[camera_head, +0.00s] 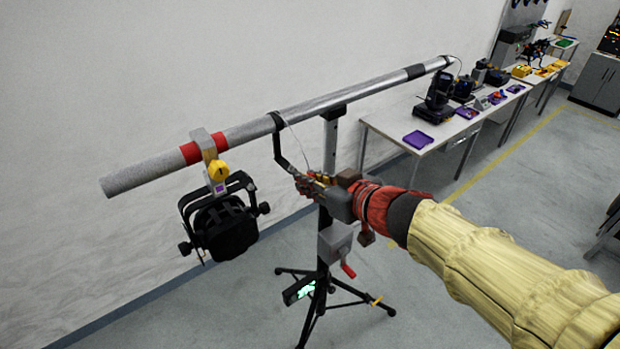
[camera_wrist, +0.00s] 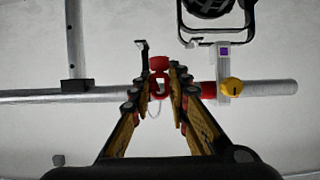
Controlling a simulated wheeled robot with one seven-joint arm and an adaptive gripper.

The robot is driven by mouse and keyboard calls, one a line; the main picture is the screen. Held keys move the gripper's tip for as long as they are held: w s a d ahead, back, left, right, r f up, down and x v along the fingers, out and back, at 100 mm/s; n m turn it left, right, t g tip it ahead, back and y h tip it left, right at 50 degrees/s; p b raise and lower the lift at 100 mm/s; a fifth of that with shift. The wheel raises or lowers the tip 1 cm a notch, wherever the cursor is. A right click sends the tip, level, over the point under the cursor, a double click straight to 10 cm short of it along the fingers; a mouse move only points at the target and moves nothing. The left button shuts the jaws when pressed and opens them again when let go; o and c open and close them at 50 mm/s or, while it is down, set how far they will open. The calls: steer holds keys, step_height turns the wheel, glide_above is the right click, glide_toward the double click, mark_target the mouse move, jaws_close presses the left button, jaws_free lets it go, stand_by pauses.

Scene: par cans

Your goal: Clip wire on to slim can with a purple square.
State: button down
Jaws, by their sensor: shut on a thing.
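The slim black can (camera_head: 222,222) hangs from the pole by a grey clamp with a yellow knob (camera_head: 217,171) and a purple square (camera_head: 219,188). In the wrist view, the purple square (camera_wrist: 224,52) and the can's yoke (camera_wrist: 216,40) are to the right of my gripper. My gripper (camera_head: 305,182) is right of the can and just below the pole. A thin pale wire (camera_head: 296,140) runs down from the pole to it. My gripper (camera_wrist: 158,82) is shut on the wire's end; a red part shows at the fingertips. The exact grip is partly hidden.
The grey pole (camera_head: 340,93) with red bands rests on a black tripod stand (camera_head: 322,285). A dark bent piece (camera_head: 279,143) hangs from the pole beside my gripper. Tables (camera_head: 385,128) with devices and purple trays (camera_head: 418,139) line the wall. Floor around the tripod is mostly clear.

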steer(key=shift+f+b, duration=0.6)
steer(key=shift+f, duration=0.4)
steer(key=b, duration=0.4)
glide_toward(251, 184)
steer(key=shift+w+a+r, duration=0.1)
steer(key=shift+w+a, duration=0.7)
steer(key=shift+w, duration=0.5)
steer(key=shift+w+a+r, duration=0.1)
steer(key=shift+w+a, duration=0.75)
steer(key=shift+w, duration=0.45)
steer(key=shift+w+a+r, duration=0.15)
steer(key=shift+w+a, duration=0.65)
steer(key=shift+w, duration=0.45)
steer(key=shift+f+b, duration=0.75)
steer(key=shift+f, duration=0.3)
stand_by(1.3)
